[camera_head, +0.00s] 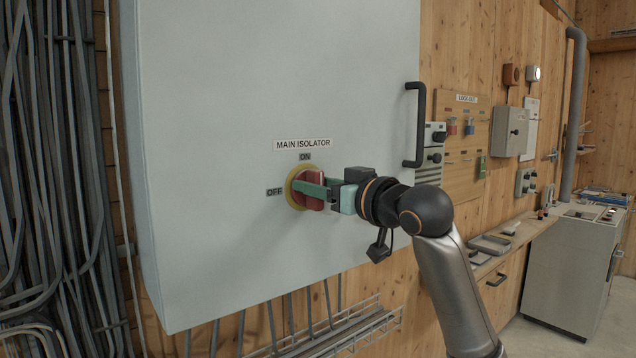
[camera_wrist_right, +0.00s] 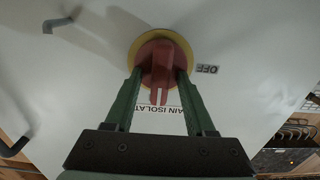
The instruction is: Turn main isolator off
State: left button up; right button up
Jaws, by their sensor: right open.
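The main isolator is a red rotary knob (camera_head: 309,189) on a yellow disc (camera_head: 292,188), on the front of a pale grey cabinet. The ON label (camera_head: 304,157) is above it and the OFF label (camera_head: 274,192) to its left. My right gripper (camera_head: 316,189) is at the knob, with green fingers reaching to it. In the right wrist view the open fingers (camera_wrist_right: 159,84) straddle the knob's raised red grip (camera_wrist_right: 160,92). The grip lies upright, in line with the MAIN ISOLATOR label, so it points towards ON. Whether a finger touches it I cannot tell. My left gripper is not in view.
The grey cabinet (camera_head: 220,120) has a black handle (camera_head: 415,125) at its right edge, above my right arm. Cables (camera_head: 50,150) run down the left wall. A wire tray (camera_head: 350,330) is below. A lock-out board (camera_head: 462,140) hangs at right.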

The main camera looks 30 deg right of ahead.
grip_shut()
dwell(0.4)
